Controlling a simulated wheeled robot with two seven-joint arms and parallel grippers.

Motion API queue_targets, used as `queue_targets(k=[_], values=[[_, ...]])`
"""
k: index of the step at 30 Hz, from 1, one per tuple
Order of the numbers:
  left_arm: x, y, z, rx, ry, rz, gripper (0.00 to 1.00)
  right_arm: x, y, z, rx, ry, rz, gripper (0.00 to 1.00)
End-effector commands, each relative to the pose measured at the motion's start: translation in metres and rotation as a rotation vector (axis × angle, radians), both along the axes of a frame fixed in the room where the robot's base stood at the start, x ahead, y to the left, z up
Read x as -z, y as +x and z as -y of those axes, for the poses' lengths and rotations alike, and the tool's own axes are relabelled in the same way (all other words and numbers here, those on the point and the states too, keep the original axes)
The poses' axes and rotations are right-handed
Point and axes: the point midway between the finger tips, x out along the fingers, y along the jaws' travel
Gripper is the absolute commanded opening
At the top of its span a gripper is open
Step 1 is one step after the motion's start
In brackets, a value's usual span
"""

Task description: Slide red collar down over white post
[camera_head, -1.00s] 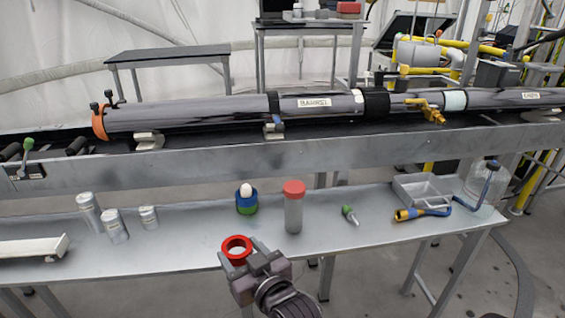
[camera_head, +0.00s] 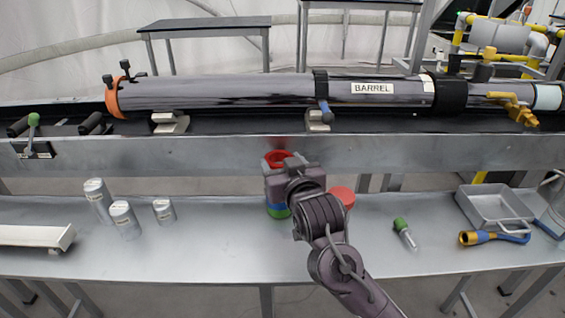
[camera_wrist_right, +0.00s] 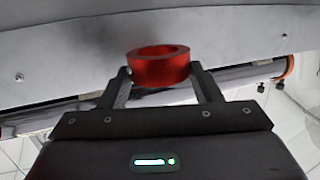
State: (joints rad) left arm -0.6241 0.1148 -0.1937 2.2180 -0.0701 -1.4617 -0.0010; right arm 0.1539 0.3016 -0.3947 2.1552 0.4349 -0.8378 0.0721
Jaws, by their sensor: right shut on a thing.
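My right gripper (camera_head: 281,166) is shut on the red collar (camera_head: 280,157), a short open ring. In the right wrist view the collar (camera_wrist_right: 158,66) sits between the two fingertips (camera_wrist_right: 160,76). In the head view the gripper and collar are above the blue and green stacked rings (camera_head: 277,211), which stand on the lower bench and are mostly hidden behind my arm. The white post, which showed at the top of that stack earlier, is hidden now, so I cannot tell whether the collar is around it. My left gripper is not in view.
A red-capped cylinder (camera_head: 342,195) stands just right of my gripper, partly hidden. Several grey canisters (camera_head: 124,220) stand to the left. A green-tipped tool (camera_head: 404,233), a blue and yellow tool (camera_head: 484,238) and a grey tray (camera_head: 492,222) are to the right. The barrel rail (camera_head: 200,157) runs behind.

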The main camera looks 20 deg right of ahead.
Motion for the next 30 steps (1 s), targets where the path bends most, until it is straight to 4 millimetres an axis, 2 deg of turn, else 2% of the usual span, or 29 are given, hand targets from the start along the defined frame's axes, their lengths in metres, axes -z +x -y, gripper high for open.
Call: queue_targets(k=[9, 13, 20, 30], values=[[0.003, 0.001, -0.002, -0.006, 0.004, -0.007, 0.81, -0.002, -0.001, 0.0, 0.004, 0.0, -0.001, 0.32], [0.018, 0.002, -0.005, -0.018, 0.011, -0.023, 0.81, -0.003, -0.001, 0.0, 0.009, 0.001, 0.0, 0.32], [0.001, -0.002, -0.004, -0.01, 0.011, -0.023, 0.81, 0.019, -0.001, 0.0, 0.009, 0.001, 0.0, 0.32], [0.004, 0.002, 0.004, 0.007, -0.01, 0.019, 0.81, 0.046, -0.001, 0.0, 0.008, 0.001, 0.0, 0.32]])
